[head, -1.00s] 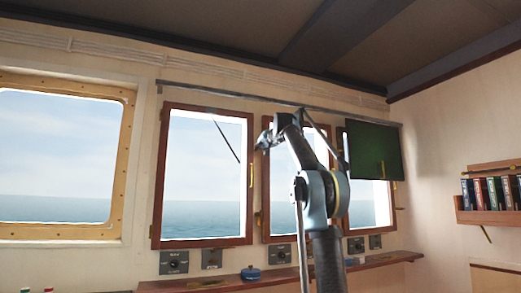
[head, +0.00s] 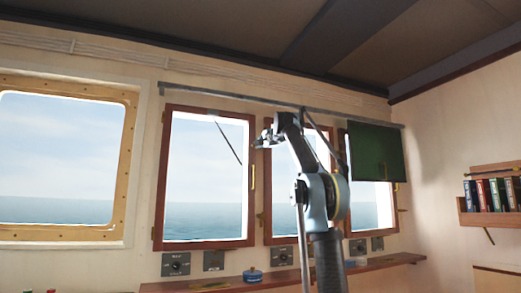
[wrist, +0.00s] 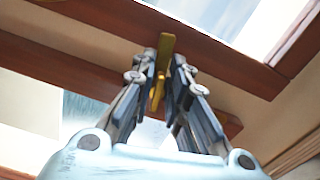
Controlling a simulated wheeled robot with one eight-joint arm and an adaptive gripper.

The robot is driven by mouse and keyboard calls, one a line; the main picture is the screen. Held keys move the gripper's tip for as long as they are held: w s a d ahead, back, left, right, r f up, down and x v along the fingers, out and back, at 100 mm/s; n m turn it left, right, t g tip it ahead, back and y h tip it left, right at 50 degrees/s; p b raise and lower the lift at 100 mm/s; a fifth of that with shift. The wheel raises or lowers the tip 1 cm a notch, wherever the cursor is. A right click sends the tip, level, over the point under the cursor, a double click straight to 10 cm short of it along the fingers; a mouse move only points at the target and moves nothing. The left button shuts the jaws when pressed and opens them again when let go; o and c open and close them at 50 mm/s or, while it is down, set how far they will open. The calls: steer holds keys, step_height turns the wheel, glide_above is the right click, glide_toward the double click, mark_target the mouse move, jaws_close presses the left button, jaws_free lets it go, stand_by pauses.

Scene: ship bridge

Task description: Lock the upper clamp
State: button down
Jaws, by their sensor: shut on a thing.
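A brass clamp (wrist: 166,44) shows between my gripper's two fingers in the wrist view, against a brown wooden window frame. My gripper (wrist: 166,78) is shut on this clamp, with one finger along each side. In the head view my gripper (head: 259,143) is at the upper left edge of the middle window and covers the clamp there. Another brass clamp (head: 259,222) sits lower on the same side of that window. The clamp's mount is partly hidden by the fingers in the wrist view.
A brass handle (head: 252,177) is on the left window's right frame. A dark green panel (head: 376,152) hangs over the right window. A wooden ledge (head: 210,286) runs below the windows, with a blue round object (head: 252,276) on it. A bookshelf (head: 490,217) is at right.

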steer(key=shift+d+r+m, duration=0.1)
steer(key=shift+d+m, duration=0.05)
steer(key=shift+m, duration=0.95)
steer(key=c, duration=1.8)
jaws_free()
steer(key=shift+w, duration=0.15)
steer(key=shift+s, duration=0.2)
steer(key=shift+v, duration=5.8)
